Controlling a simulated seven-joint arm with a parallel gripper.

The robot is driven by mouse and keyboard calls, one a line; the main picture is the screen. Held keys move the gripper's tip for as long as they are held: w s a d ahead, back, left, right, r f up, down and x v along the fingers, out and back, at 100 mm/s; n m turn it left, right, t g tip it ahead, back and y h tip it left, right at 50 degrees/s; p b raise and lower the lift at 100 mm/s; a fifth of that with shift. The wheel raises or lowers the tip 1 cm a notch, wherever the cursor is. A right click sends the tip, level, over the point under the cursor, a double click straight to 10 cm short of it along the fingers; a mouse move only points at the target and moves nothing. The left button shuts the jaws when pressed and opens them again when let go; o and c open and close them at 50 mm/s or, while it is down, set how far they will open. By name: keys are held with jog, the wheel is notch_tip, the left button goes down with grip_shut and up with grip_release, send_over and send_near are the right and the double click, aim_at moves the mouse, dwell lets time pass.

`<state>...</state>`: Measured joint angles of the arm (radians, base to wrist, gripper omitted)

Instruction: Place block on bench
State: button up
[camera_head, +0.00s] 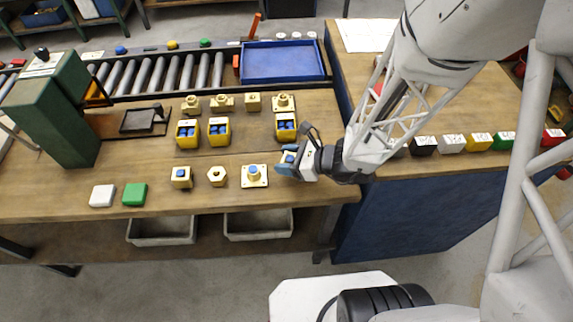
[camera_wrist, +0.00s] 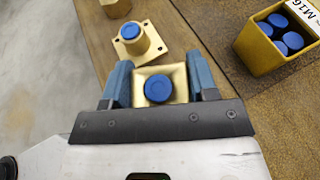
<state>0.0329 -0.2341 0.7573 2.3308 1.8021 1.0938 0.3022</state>
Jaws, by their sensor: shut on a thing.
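My gripper (camera_head: 287,161) is at the right end of the wooden bench (camera_head: 322,110), low over its front part. In the wrist view my gripper (camera_wrist: 160,88) has its blue fingers on both sides of a square brass block (camera_wrist: 146,72) with a blue plug (camera_wrist: 158,89) in its top. The fingers are shut on the block. In the head view the fingers hide most of it. I cannot tell whether its underside touches the bench.
A flanged brass piece with a blue plug (camera_head: 254,175) stands just left of my gripper; it also shows in the wrist view (camera_wrist: 130,36). A yellow bin of blue plugs (camera_head: 286,127) stands behind. A hex brass piece (camera_head: 217,175) and another block (camera_head: 181,177) stand further left.

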jog(key=shift+f, duration=1.4)
jog(key=o, duration=1.3)
jog(key=shift+f, duration=0.15)
jog(key=shift+r, duration=0.2)
jog(key=shift+v, duration=5.95)
